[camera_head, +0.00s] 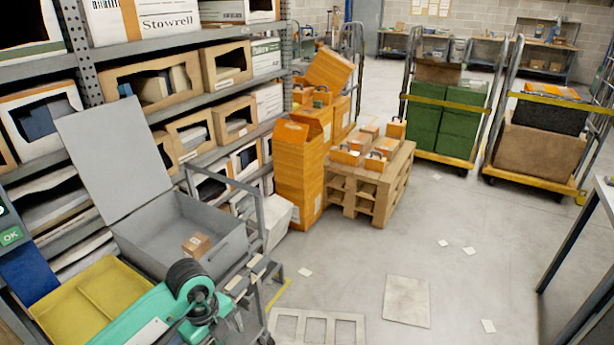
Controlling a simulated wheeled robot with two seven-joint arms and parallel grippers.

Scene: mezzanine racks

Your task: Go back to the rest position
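Neither of my grippers can be made out in the head view. The task names no object. An open grey box (226,256) with its lid (115,150) raised stands at the lower left. A small brown carton (196,245) lies inside it. A teal device (130,318) with black round parts is in front of the box, at the bottom edge.
A yellow tray (62,312) lies beside the teal device. Shelving (90,75) with boxes runs along the left. A wooden pallet (366,197) holds orange boxes. Roll cages with green crates (446,118) and a brown box (545,148) stand behind. The floor (440,270) at centre right is mostly clear.

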